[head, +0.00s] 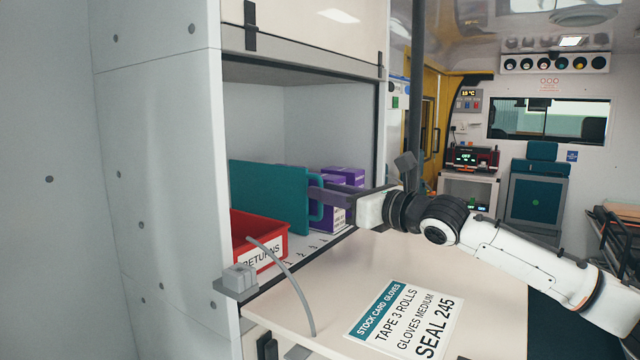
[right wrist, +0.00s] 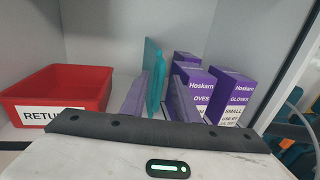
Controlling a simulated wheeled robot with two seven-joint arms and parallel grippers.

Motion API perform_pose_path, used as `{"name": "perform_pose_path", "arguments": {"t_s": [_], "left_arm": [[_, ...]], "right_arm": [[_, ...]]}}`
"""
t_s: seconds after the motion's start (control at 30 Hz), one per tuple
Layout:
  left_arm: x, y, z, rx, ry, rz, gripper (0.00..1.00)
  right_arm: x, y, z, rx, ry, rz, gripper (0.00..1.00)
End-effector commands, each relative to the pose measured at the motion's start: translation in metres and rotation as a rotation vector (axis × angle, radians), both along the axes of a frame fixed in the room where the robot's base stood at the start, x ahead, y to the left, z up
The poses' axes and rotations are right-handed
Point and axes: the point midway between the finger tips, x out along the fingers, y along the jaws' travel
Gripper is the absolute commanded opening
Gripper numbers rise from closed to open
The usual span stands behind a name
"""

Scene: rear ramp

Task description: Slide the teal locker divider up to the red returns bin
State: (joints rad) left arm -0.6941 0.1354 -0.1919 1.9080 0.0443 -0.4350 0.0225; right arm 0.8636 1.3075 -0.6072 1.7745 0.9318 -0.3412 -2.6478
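The teal locker divider (head: 268,195) stands upright in the open locker, with a loop handle (head: 317,200) at its front edge. It also shows edge-on in the right wrist view (right wrist: 153,62). The red returns bin (head: 262,238) sits left of it; in the right wrist view the bin (right wrist: 60,90) is apart from the divider, with a strip of bare shelf between. My right gripper (head: 325,197) is at the locker mouth, its fingers spread either side of the divider's handle (right wrist: 155,95). It looks open, with a gap visible on the left side. My left gripper is not in view.
Purple glove boxes (head: 342,195) stand close on the divider's right; they also show in the right wrist view (right wrist: 230,95). A grey block with a curved cable (head: 240,280) is at the locker's front left corner. A stock card (head: 408,318) lies on the counter below.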

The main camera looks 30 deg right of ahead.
Motion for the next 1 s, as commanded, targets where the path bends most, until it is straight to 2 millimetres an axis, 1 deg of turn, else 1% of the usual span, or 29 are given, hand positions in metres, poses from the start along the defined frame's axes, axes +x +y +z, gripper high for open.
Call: {"name": "perform_pose_path", "arguments": {"t_s": [0.03,0.1,0.2,0.33,0.57,0.7,0.73,1.0], "left_arm": [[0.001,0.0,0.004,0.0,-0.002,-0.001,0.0],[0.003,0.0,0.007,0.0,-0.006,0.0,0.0],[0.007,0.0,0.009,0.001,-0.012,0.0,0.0],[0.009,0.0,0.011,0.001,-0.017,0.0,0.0],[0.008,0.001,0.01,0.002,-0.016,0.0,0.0],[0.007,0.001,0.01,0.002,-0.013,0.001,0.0],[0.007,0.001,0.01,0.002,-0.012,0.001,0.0],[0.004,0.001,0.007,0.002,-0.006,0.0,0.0]], "right_arm": [[0.007,0.001,0.002,0.005,0.0,0.0,0.28],[0.014,0.002,0.001,0.003,0.0,-0.001,0.28],[0.021,0.004,0.0,0.001,0.0,-0.001,0.28],[0.025,0.005,0.0,0.0,0.0,0.0,0.28],[0.025,0.005,-0.001,-0.001,0.001,-0.001,0.28],[0.025,0.004,-0.001,-0.001,0.001,-0.001,0.04],[0.025,0.004,-0.001,-0.001,0.001,-0.002,0.0],[0.023,0.001,-0.001,-0.003,0.003,-0.008,0.0]]}}
